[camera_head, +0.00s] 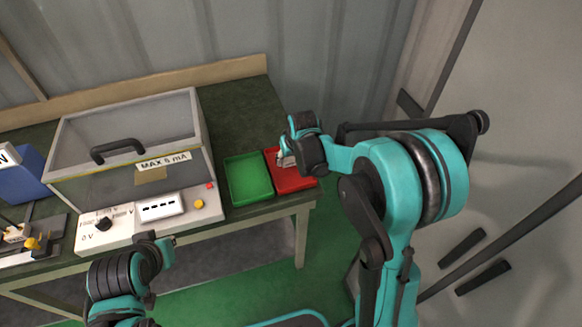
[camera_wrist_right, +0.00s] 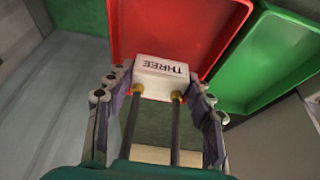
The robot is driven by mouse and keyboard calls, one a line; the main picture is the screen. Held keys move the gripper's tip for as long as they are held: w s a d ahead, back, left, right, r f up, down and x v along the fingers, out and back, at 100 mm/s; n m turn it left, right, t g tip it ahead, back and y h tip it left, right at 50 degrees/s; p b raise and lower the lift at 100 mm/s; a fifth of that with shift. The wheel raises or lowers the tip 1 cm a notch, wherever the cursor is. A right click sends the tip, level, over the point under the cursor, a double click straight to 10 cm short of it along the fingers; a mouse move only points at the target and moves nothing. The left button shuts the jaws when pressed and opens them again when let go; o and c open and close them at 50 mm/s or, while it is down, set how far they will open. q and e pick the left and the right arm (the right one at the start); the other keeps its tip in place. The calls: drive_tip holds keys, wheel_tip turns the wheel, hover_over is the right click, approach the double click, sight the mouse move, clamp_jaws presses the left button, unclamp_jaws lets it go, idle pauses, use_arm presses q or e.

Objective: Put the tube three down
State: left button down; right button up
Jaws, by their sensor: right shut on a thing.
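My right gripper (camera_wrist_right: 160,100) is shut on tube three, a white block (camera_wrist_right: 160,75) marked "THREE" with two dark rods on brass-coloured ends. In the right wrist view the block overlaps the near edge of the red tray (camera_wrist_right: 205,72). In the head view the right gripper (camera_head: 284,160) is over the left part of the red tray (camera_head: 297,184), with a small pale part of the block showing. Whether the block touches the tray cannot be told. My left gripper (camera_head: 165,243) is low in front of the bench, its fingers too small to read.
A green tray (camera_head: 249,179) stands directly left of the red one. Further left are a clear-lidded box (camera_head: 120,150) labelled "MAX 5 mA", its control panel with knob, and a blue box (camera_head: 22,178). The bench edge runs just in front of the trays.

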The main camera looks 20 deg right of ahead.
sight(291, 164)
drive_tip(key=shift+f+b, duration=0.7)
drive_tip(key=shift+f, duration=1.05)
drive_tip(key=shift+s, duration=0.1)
drive_tip(key=shift+f, duration=0.15)
drive_tip(key=o, duration=1.3)
